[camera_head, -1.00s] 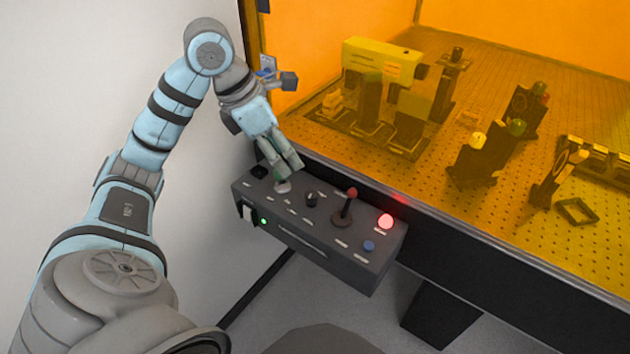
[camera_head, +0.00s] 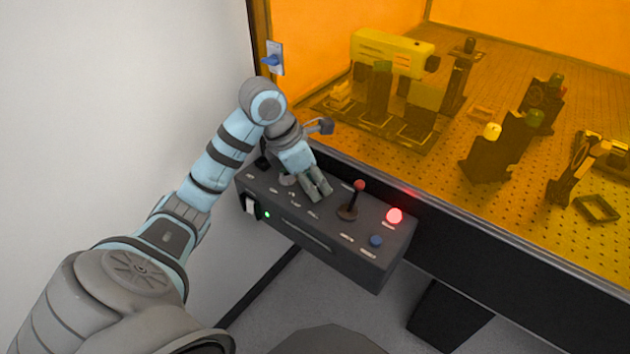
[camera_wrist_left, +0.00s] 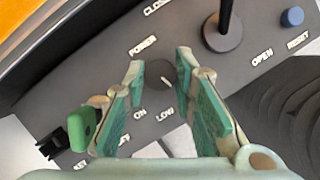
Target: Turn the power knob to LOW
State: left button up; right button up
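The power knob (camera_wrist_left: 158,76) is a small dark round knob with a pale pointer line, in the left wrist view. The printed word POWER is above it, and ON and LOW are below it. The pointer slants to the lower right. My left gripper (camera_wrist_left: 160,66) is open, with one finger on each side of the knob; I cannot tell whether either touches it. In the head view my left gripper (camera_head: 317,188) is low over the control box (camera_head: 330,240) and hides the knob. My right gripper is not in view.
On the box, a red-tipped joystick (camera_head: 351,203) stands right of the gripper, with a lit red lamp (camera_head: 394,216) and a blue button (camera_head: 376,241) beyond. A green piece (camera_wrist_left: 82,126) is left of the fingers. The orange enclosure edge rises behind.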

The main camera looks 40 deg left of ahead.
pick_arm(q)
grip_shut()
